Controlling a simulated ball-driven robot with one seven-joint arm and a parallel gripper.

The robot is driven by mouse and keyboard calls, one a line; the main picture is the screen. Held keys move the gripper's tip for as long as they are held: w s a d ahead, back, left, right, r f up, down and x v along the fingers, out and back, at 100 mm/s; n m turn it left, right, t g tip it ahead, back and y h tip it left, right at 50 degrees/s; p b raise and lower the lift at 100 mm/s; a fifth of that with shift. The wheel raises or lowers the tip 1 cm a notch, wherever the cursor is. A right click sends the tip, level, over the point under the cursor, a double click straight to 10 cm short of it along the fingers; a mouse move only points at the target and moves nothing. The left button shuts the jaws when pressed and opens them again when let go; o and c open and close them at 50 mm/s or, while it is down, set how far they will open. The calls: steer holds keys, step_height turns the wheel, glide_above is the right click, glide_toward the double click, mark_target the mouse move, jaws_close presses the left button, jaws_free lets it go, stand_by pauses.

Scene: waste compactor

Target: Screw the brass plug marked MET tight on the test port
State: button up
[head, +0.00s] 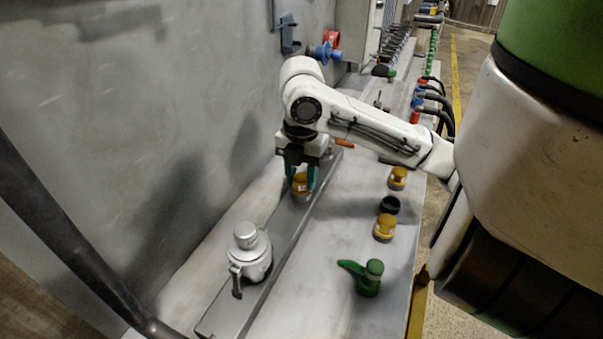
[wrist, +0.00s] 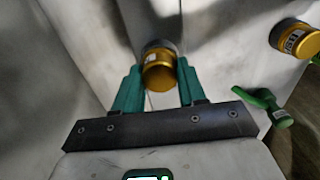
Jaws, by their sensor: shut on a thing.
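My gripper (head: 300,188) points down over the grey rail along the wall side of the bench. Its teal fingers are shut on a brass plug (head: 300,180), one on each side. The wrist view shows this brass plug (wrist: 159,72) between the fingertips, with a dark ring beyond its gold body and a pale label too small to read. The port is hidden, and I cannot tell whether the plug touches it. Two other brass plugs stand on the bench to the right, a farther one (head: 397,178) and a nearer one (head: 384,228).
A silver fitting with a lever (head: 249,252) stands on the near end of the rail (head: 285,232). A black ring (head: 390,204) and a green valve-like part (head: 370,278) are on the bench. The bench between rail and plugs is clear. The wall rises at left.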

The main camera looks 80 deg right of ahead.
steer(key=m+p, duration=0.2)
steer(key=shift+r+m, duration=0.15)
steer(key=shift+m, duration=0.25)
steer(key=shift+f+m+p, duration=0.2)
steer(key=shift+m+p, duration=0.1)
steer(key=shift+m, duration=0.8)
steer(key=o, duration=1.2)
steer(key=shift+o, duration=0.2)
steer(key=shift+c, duration=0.4)
